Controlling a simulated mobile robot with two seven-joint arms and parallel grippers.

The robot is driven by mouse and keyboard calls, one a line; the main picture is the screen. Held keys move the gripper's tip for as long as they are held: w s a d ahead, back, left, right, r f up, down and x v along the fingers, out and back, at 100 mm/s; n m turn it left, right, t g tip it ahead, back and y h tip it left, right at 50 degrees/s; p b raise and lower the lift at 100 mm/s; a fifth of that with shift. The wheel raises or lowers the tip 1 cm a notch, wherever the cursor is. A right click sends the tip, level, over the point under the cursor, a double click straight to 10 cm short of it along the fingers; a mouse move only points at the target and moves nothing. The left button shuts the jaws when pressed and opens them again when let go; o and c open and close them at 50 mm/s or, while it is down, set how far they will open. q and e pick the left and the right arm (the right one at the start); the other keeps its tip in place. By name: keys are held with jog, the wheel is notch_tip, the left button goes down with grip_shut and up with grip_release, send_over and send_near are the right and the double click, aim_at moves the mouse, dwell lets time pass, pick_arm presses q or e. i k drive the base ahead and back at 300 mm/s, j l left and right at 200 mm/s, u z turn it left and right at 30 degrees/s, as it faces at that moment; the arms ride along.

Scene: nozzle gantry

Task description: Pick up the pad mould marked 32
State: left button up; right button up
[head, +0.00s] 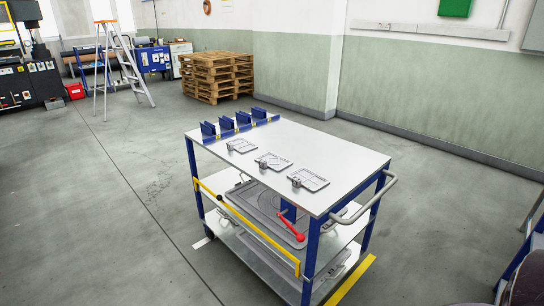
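Three flat grey plates that look like pad moulds lie in a diagonal row on the white top of a trolley (345,155): a far mould (243,146), a middle mould (276,162) and a near mould (313,180). Each has a small grey block-like part at its left or front edge. The marks on them are too small to read, so I cannot tell which is 32. All three lie flat and apart from one another. Neither of my grippers is in view.
Several blue upright holders (225,125) stand along the trolley's far left edge. A grey push handle (370,202) sticks out at its right. The lower shelf carries grey trays and a red-handled tool (290,228). Pallets (217,77) and a stepladder (121,68) stand far behind. The floor left is clear.

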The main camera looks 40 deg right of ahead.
aim_at(243, 145)
jog(key=i+l+z, duration=0.45)
jog(key=l, duration=0.2)
jog(key=i+l+z, duration=0.45)
jog(key=i+l, duration=0.05)
jog(key=i, duration=0.1)
